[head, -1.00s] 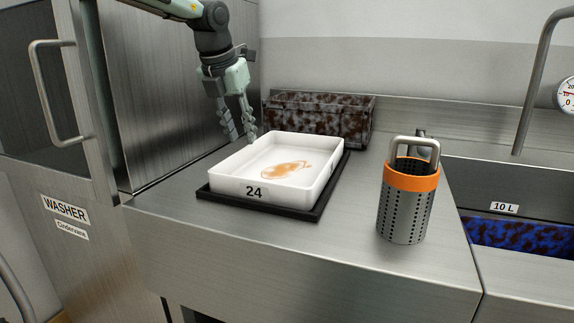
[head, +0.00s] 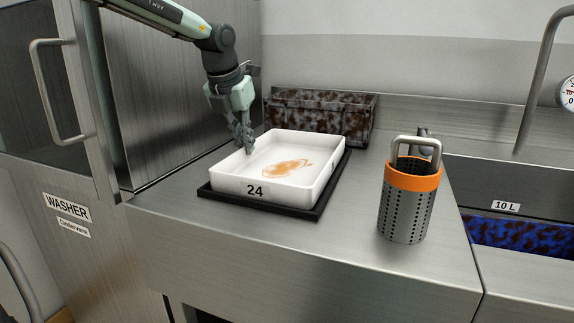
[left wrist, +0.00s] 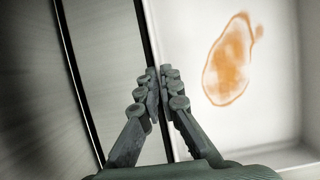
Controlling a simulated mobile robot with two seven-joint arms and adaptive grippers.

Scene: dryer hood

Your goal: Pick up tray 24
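Tray 24 (head: 285,196) is a white rectangular tray with a "24" label on its front wall and an orange-brown stain (head: 287,167) on its floor. It sits on a thin black base (head: 316,213) on the steel counter. My left gripper (head: 246,150) reaches down at the tray's left wall. In the left wrist view its fingertips (left wrist: 160,76) are together on the wall of the tray (left wrist: 275,110), one finger on each side, pinching it. My right gripper is in neither view.
A perforated steel basket (head: 406,205) with an orange band and a handle stands to the tray's right. A dark speckled bin (head: 330,112) is behind the tray. The washer (head: 75,210) is at left, a sink with blue contents (head: 520,240) at right. The front counter is clear.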

